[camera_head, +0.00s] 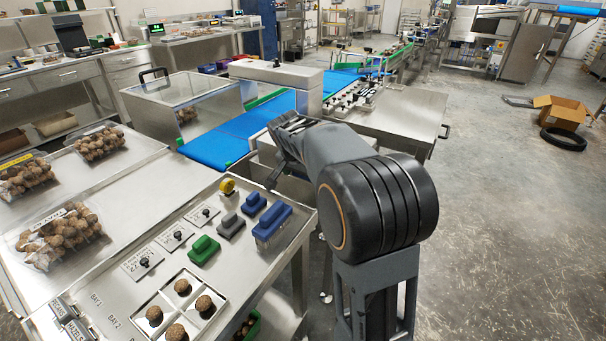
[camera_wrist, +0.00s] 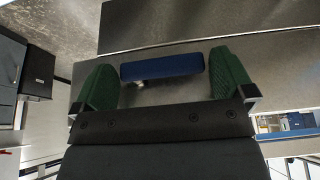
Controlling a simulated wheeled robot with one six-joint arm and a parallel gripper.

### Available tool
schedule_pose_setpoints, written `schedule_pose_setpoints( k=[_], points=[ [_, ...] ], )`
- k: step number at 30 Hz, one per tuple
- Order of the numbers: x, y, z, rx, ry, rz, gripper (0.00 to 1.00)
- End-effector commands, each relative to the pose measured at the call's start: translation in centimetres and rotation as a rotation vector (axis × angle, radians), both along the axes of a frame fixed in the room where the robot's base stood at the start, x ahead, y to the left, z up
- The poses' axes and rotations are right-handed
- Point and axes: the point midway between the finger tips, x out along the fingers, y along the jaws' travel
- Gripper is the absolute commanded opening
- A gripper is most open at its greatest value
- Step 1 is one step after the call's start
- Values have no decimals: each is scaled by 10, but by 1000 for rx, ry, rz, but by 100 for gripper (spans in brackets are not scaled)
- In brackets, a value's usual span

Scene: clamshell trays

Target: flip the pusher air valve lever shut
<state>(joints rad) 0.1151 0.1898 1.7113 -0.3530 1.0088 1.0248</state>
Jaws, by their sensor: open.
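A blue bar-shaped lever handle (camera_wrist: 162,66) lies across the picture in the wrist view, with a small shiny metal part under it against a grey metal surface. My gripper (camera_wrist: 163,77) is open, its two green pads standing apart to the left and right of the blue handle. The handle appears between the pads and spans most of the gap; I cannot tell the depth or whether they touch it. In the head view my arm covers the lever, and my gripper cannot be made out clearly.
In the head view a blue conveyor belt (camera_head: 222,142) runs behind my arm, with a clear-lidded box (camera_head: 180,103) on its left. A steel bench (camera_head: 112,180) with trays and brushes is in front. A steel table (camera_head: 396,112) stands right; open floor lies beyond.

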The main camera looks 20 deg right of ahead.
Motion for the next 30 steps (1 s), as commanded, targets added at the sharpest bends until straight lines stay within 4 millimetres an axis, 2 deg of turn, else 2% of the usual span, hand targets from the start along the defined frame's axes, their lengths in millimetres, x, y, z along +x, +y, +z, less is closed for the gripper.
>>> schedule_pose_setpoints(
  k=[5,21,30],
  points=[
    [0,0,0,0,0,0,99],
    [0,0,1,0,0,0,48],
    [0,-4,1,29,-45,-8,48]
  ],
)
